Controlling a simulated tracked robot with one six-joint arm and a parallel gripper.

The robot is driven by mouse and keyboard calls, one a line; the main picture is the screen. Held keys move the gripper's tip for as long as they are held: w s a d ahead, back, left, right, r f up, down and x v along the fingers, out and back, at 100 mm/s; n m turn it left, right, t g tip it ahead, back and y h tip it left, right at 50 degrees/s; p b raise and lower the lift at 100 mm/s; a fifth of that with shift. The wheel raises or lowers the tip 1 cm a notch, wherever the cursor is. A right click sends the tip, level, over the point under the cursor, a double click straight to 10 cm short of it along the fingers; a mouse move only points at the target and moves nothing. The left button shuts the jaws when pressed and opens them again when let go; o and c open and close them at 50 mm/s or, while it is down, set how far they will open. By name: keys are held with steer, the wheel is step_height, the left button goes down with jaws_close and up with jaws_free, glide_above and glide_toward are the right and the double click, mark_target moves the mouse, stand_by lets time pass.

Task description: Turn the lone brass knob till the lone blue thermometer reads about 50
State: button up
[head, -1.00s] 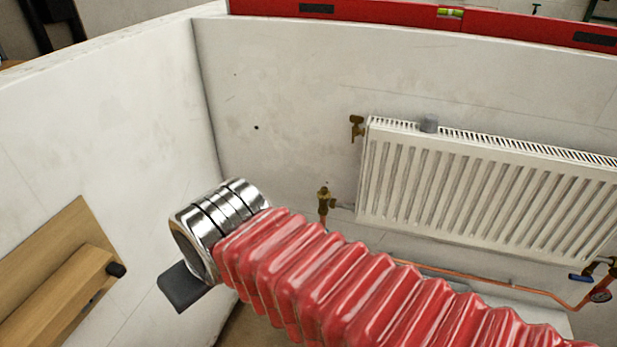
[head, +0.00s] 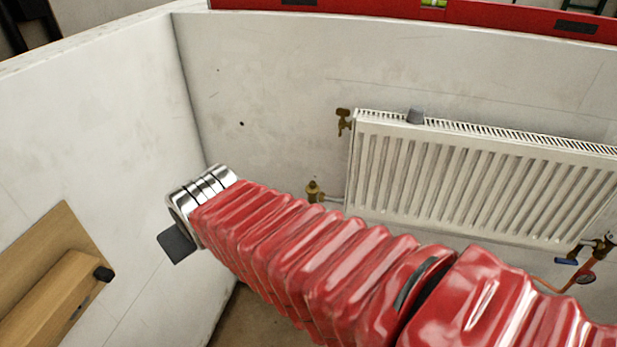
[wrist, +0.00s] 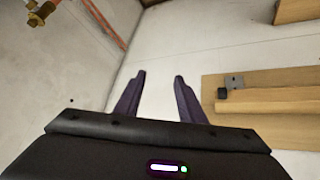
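A brass valve (head: 313,190) stands at the lower left of the white radiator (head: 450,180). A brass tap-like fitting (head: 343,120) is at its upper left corner. I cannot tell which is the lone brass knob. A small round dial with a reddish rim (head: 587,277) is at the lower right by a blue lever (head: 566,261); its reading is too small. I cannot make out a blue thermometer. My gripper (wrist: 160,76) is open and empty, facing the pale wall. In the head view only a dark part of it (head: 176,244) shows. A brass fitting (wrist: 40,12) is at the wrist view's top left.
A wooden board with a block (head: 50,290) is on the left wall; it also shows in the wrist view (wrist: 265,105). A red spirit level (head: 400,12) lies along the wall's top. Copper pipes (wrist: 105,22) run along the wall.

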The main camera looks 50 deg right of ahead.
steer(key=w+d+f+m+t+h, duration=0.1)
steer(key=w+d+f, duration=0.1)
steer(key=w+d, duration=0.3)
steer(key=w+d+f+t+h, duration=0.1)
steer(key=w+d+f, duration=0.15)
steer(key=d, duration=0.45)
steer(key=m+t+h, duration=0.4)
steer(key=t+h, duration=0.2)
glide_toward(311, 182)
steer(key=shift+s+a+f, duration=0.15)
steer(key=shift+s+f, duration=0.1)
steer(key=shift+f, duration=0.1)
steer(key=shift+w, duration=0.1)
steer(key=x, duration=1.3)
steer(key=shift+w+d+r, duration=0.15)
steer(key=shift+w+d, duration=0.05)
steer(key=shift+d, duration=0.2)
jaws_close()
